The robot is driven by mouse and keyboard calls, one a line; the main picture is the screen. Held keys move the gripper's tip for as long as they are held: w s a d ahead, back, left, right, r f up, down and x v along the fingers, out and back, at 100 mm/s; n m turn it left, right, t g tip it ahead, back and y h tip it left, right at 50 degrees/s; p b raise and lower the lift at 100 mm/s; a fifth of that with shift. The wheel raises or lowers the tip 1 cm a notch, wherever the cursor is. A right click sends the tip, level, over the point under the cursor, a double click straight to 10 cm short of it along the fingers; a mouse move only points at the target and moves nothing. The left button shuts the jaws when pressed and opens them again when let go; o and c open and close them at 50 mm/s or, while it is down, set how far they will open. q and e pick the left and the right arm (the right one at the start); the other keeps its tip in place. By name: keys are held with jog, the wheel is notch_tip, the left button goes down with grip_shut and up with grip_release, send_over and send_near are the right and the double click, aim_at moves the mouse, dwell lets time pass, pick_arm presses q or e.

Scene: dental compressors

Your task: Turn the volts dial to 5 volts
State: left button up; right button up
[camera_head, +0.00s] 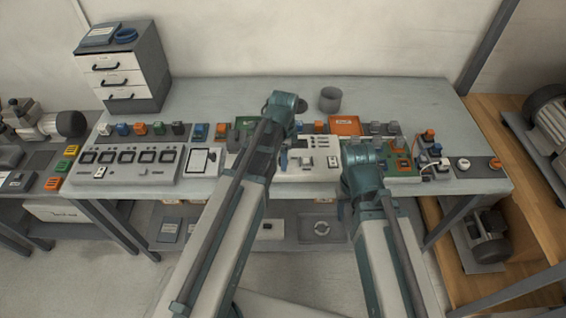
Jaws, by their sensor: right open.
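A pale control panel (308,160) with small switches and dark parts lies mid-bench between my two arms. Its markings are too small to read, so I cannot tell which control is the volts dial. Two round knobs, a white one (463,164) and an orange one (495,163), sit on a dark strip at the bench's right end. My right gripper (354,150) is open over the bench, just right of the pale panel; its fingertips are hard to make out. My left arm reaches over the panel's left side, and its jaws cannot be made out.
A row of gauges (128,157) fills the bench's (230,88) left front. Coloured blocks line up behind it. A grey cup (330,99) and a drawer cabinet (122,72) stand at the back. A green circuit board (392,160) lies right of my right wrist. The back strip is mostly clear.

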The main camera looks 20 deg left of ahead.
pick_arm(q)
jog(key=shift+f, duration=0.15)
grip_shut()
jog(key=shift+n, duration=0.3)
jog(key=n, duration=1.2)
jog(key=shift+g, duration=0.3)
jog(key=n, duration=0.5)
jog(key=shift+w, duration=0.1)
jog(key=n, duration=0.6)
jog(key=shift+n, duration=0.3)
